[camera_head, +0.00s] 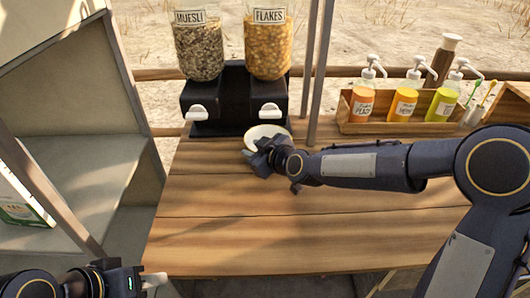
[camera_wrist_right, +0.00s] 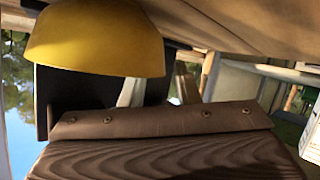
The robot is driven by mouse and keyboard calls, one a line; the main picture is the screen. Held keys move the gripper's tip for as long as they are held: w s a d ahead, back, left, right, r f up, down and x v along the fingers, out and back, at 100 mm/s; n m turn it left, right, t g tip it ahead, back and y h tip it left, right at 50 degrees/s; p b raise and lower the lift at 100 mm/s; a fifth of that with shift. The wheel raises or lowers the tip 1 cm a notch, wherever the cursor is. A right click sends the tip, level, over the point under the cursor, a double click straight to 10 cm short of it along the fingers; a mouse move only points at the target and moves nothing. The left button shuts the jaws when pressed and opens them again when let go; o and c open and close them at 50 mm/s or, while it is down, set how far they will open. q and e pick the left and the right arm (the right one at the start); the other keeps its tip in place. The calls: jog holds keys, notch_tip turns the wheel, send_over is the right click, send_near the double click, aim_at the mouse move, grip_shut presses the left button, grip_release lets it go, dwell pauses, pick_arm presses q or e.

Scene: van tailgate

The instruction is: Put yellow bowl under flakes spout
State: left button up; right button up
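The yellow bowl (camera_head: 268,131) is upright at the foot of the dispenser, just below and in front of the white flakes spout (camera_head: 269,111). The flakes container (camera_head: 268,48) is the right one of the two. My right gripper (camera_head: 262,153) is at the bowl's near side and covers part of it. The bowl also fills the upper left of the right wrist view (camera_wrist_right: 95,42), close up and upside down. The fingertips are not clear, so I cannot tell whether they grip the rim. My left gripper (camera_head: 152,281) is at the bottom left, away from the bowl; its opening is unclear.
The muesli container (camera_head: 198,48) and its spout (camera_head: 197,112) are to the left. A wooden rack (camera_head: 385,127) with several pump bottles stands at the back right. A metal post (camera_head: 318,75) rises right of the dispenser. The wooden counter's (camera_head: 225,215) front is clear.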

jog(key=b+v, duration=0.1)
jog(key=v, duration=1)
jog(key=shift+s+d, duration=0.1)
jog(key=s+d+r+m+g+h+p, duration=0.1)
jog(key=s+d+r+m+h+p, duration=0.15)
jog(key=s+d, duration=0.25)
jog(key=s+d+r+m+g+h+p, duration=0.1)
jog(key=s+d+m+p, duration=0.25)
jog(key=s+d, duration=0.2)
jog(key=s+d+m+g+p, duration=0.1)
jog(key=s+d+m+p, duration=0.1)
jog(key=s, duration=0.5)
jog(key=s+d+m+g+p, duration=0.2)
jog(key=s+d+m, duration=0.1)
jog(key=s, duration=0.4)
jog(key=shift+s+r+m+p, duration=0.3)
jog(key=shift+s+m, duration=0.1)
jog(key=shift+m, duration=0.2)
